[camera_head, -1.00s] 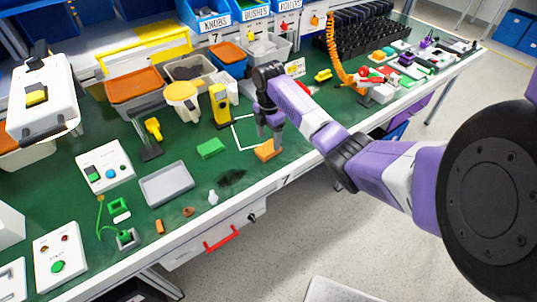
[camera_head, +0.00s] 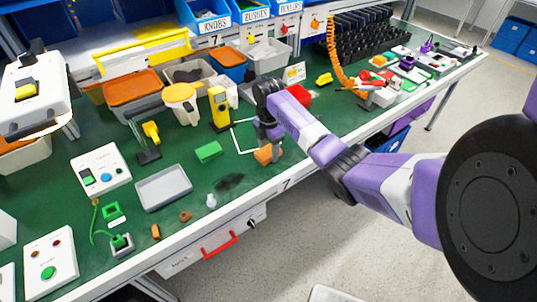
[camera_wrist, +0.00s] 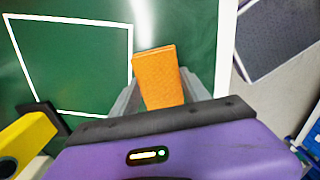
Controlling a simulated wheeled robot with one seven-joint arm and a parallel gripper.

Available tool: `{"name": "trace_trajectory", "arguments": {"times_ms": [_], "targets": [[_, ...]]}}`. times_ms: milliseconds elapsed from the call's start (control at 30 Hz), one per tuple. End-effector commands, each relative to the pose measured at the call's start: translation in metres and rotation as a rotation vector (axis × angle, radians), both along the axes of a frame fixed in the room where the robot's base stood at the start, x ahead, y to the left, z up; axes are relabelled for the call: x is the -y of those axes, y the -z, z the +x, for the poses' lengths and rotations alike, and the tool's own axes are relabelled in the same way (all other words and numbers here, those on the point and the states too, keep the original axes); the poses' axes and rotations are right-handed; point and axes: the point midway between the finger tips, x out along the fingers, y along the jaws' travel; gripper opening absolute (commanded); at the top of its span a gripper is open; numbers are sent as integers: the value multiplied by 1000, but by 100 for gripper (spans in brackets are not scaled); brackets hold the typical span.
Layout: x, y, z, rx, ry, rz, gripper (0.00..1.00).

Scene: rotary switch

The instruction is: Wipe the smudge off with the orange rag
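The orange rag (camera_head: 266,155) is a small block-like pad on the green bench top near its front edge. The dark smudge (camera_head: 229,182) lies on the bench to the left of the rag. My gripper (camera_head: 268,144) is directly over the rag, pointing down. In the wrist view the rag (camera_wrist: 160,76) lies between the two grey fingers of my gripper (camera_wrist: 160,80), which sit close against its side edges. Whether they press on it is not clear. The rag's near end is hidden by my wrist housing.
A green block (camera_head: 208,152) lies left of the rag, and a white outlined square (camera_head: 236,140) is marked behind it. A yellow device (camera_head: 218,107) stands behind. A grey tray (camera_head: 163,188) and a small whitish object (camera_head: 211,200) are left of the smudge.

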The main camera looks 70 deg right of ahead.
Motion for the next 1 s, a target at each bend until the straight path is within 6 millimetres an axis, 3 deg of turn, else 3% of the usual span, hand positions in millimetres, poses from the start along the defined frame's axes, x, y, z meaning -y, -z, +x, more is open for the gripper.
{"name": "trace_trajectory", "arguments": {"times_ms": [367, 1000], "targets": [[0, -4, 0, 1, 0, 0, 18], [0, -50, 0, 0, -1, 0, 18]]}}
